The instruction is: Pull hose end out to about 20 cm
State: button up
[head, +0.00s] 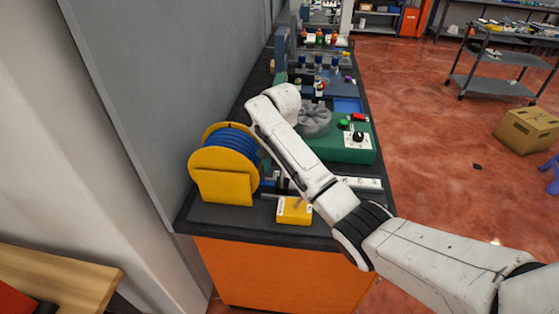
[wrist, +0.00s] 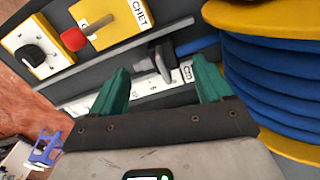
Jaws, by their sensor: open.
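The blue hose (wrist: 270,85) is wound on a yellow reel (head: 222,183), which stands at the near left of the bench in the head view. In the wrist view, a short blue length (wrist: 197,45) leaves the reel toward a dark grey fitting (wrist: 155,62), which looks like the hose end. A white scale strip (wrist: 140,88) with numbers lies beside the fitting. My gripper (wrist: 159,66) is open, with green fingers on either side of the fitting's place in the picture. Whether they touch it cannot be told. In the head view my arm hides most of this area.
A green unit (head: 350,150) with a knob and buttons stands behind the strip. A small yellow box (head: 294,210) sits near the bench's front edge. A grey wall panel (head: 150,90) rises close at the left. The bench top is crowded farther back.

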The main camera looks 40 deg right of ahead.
aim_at(281, 188)
notch_tip(281, 188, down, 8)
jog(key=shift+r+p, duration=0.1)
jog(key=shift+p, duration=0.25)
jog(key=shift+c, duration=0.3)
jog(key=c, duration=1.3)
jog(key=shift+o, duration=0.2)
jog(key=shift+s+d+r+p, duration=0.1)
jog(key=shift+s+d+p, duration=0.85)
jog(key=shift+s, duration=0.2)
jog(key=shift+s+d+r+p, duration=0.1)
jog(key=shift+s+d+p, duration=0.7)
jog(key=shift+s+p, duration=0.3)
jog(key=shift+s+d+f, duration=0.2)
jog(key=shift+s, duration=0.05)
jog(key=shift+s+d, duration=1.1)
jog(key=shift+s, duration=0.35)
jog(key=shift+s+d, duration=1.15)
jog(key=shift+s, duration=0.25)
jog(key=shift+s+d, duration=1.1)
jog(key=shift+s, duration=0.35)
jog(key=shift+s+d+r, duration=0.1)
jog(key=shift+s+d, duration=0.9)
jog(key=shift+s, duration=0.25)
jog(key=o, duration=1.3)
jog(key=shift+w, duration=0.1)
